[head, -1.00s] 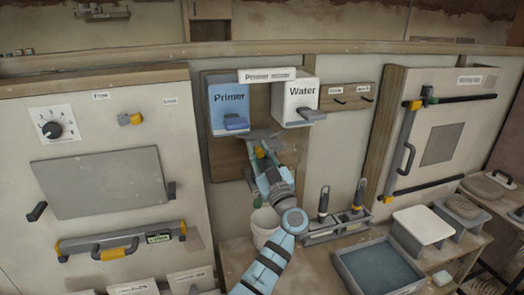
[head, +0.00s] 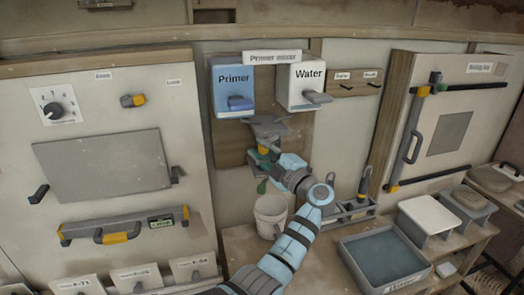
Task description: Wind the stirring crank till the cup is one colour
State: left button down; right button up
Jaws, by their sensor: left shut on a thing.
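The primer mixer has a blue Primer box (head: 233,80) and a white Water box (head: 308,80), each with a grey lever, mounted on a wooden backboard (head: 230,142). My left gripper (head: 264,148) is in front of the board, below the boxes, shut on a part with yellow and green on it. That part is mostly hidden; I cannot tell its full shape or confirm it is the crank. A grey piece (head: 268,127) shows just above the gripper. A pale bucket-like cup (head: 270,214) stands below on the bench. Its contents cannot be made out. My right gripper is not in view.
A tool rack (head: 352,210) stands right of my arm, with a blue-grey water tray (head: 385,262) in front and a white-topped box (head: 430,214) beside it. A panel with a dial (head: 53,110) is at left, a barred door (head: 448,133) at right.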

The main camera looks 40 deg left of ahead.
pick_arm(q)
jog(key=n, duration=0.1)
jog(key=f+n+b, duration=0.1)
jog(key=shift+w+d+f+n+g+h, duration=0.1)
jog(key=shift+w+d+n+g+h, duration=0.05)
jog(key=shift+w+n+g+h, duration=0.2)
jog(key=n, duration=0.1)
jog(key=b, duration=0.1)
jog(key=n+h, duration=0.1)
jog(key=shift+w+d+f+n+b, duration=0.2)
jog(key=shift+w+f+n+b, duration=0.05)
jog(key=shift+f+n+b, duration=0.15)
jog(key=w+d+r+n+t+h+b, duration=0.2)
jog(key=w+r+n+t+h+b, duration=0.1)
jog(key=n, duration=0.8)
jog(key=w+d+r+n+t+h+b, duration=0.2)
jog(key=n+t+h+b, duration=0.3)
jog(key=n+b, duration=0.5)
jog(key=shift+w+d+r+n+t, duration=0.15)
jog(key=shift+w+r+n+t, duration=0.35)
jog(key=shift+w+n+t, duration=0.4)
jog(key=shift+s+n+b, duration=0.2)
jog(key=shift+n+b, duration=0.05)
jog(key=shift+b, duration=0.05)
